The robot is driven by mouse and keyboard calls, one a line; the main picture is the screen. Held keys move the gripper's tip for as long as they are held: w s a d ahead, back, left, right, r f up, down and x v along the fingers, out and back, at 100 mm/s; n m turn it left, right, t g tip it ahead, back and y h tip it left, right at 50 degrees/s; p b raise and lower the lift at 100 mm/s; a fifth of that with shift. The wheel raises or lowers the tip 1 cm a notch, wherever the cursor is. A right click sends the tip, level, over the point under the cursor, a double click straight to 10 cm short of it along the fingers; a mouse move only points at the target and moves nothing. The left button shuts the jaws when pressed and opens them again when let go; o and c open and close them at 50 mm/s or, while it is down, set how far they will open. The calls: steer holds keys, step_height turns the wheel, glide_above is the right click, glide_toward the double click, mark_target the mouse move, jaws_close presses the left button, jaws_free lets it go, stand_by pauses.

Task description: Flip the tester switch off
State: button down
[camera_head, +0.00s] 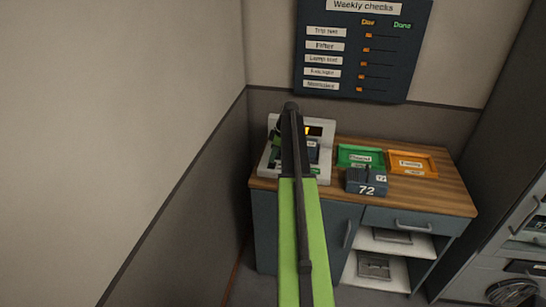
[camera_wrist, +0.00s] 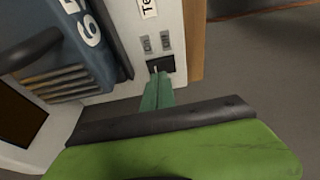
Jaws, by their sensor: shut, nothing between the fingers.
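The tester is a white console (camera_head: 327,150) with a dark display, at the left end of the wooden counter in the head view; my arm covers its middle. In the wrist view its white panel (camera_wrist: 172,18) carries a label starting "Te", cut off by the frame edge. Two small grey tags sit above a black rocker switch (camera_wrist: 161,64). My gripper (camera_wrist: 158,77) is shut and empty, its teal fingertips at the lower edge of the switch. They look touching or very close; I cannot tell which. The fingertips partly cover the switch, and its position is unclear.
A blue-grey block marked with a 6 (camera_wrist: 72,45) sits in the tester, left of the switch. Another block marked 72 (camera_head: 366,182) stands on the counter (camera_head: 430,195). Behind it are a green tray (camera_head: 343,163) and an orange tray (camera_head: 432,171). A wall stands close at left.

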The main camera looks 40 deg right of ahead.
steer(key=a+p+v, duration=0.2)
steer(key=p+v, duration=0.9)
steer(key=v, duration=0.1)
steer(key=shift+s+r+p, duration=0.3)
steer(key=shift+s+r, duration=0.1)
steer(key=shift+r, duration=0.1)
steer(key=shift+a, duration=0.15)
